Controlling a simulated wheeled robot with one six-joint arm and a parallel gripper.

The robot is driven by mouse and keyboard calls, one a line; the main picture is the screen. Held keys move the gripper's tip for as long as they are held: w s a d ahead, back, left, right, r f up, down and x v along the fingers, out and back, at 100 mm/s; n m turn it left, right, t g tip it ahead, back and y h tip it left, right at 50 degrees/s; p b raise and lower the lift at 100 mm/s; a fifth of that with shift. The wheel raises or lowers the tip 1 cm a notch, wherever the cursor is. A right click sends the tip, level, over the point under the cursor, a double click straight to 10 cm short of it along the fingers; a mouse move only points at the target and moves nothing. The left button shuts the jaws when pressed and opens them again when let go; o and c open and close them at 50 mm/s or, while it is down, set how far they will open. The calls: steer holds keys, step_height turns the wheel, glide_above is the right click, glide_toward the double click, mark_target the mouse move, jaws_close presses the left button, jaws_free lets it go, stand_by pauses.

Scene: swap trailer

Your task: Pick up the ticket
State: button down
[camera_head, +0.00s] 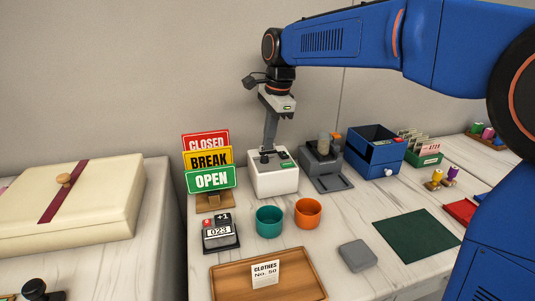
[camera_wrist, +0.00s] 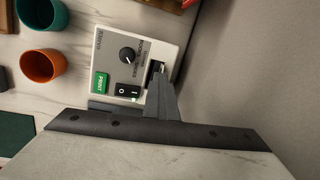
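A white ticket machine (camera_head: 273,175) stands on the counter against the wall. In the wrist view, the machine (camera_wrist: 125,50) shows a black knob, a black switch and a green PRINT button. A dark slot with a small pale edge shows by my fingertips; I cannot tell whether that edge is a ticket. My gripper (camera_head: 267,152) points down with its fingertips at the top of the machine; it also shows in the wrist view (camera_wrist: 158,78). The fingers overlap in both views, so their gap is hidden. A white card (camera_head: 265,274) reading "CLOTHES No. 50" stands in the wooden tray.
The wooden tray (camera_head: 225,283) is at the front. Teal (camera_head: 269,222) and orange (camera_head: 308,213) cups and a counter device (camera_head: 220,233) stand before the machine. Signs (camera_head: 210,180) stand left, a grey device (camera_head: 325,168) and blue box (camera_head: 373,155) right. A grey block (camera_head: 357,255) lies near a green mat (camera_head: 415,235).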

step_height(320, 180, up, 7)
steer(key=s+d, duration=0.2)
steer(key=s, duration=0.6)
steer(key=s+d, duration=0.3)
steer(key=s, duration=0.6)
steer(key=shift+s, duration=0.15)
steer(key=shift+r, duration=0.1)
stand_by(0.4)
steer(key=shift+a, duration=0.1)
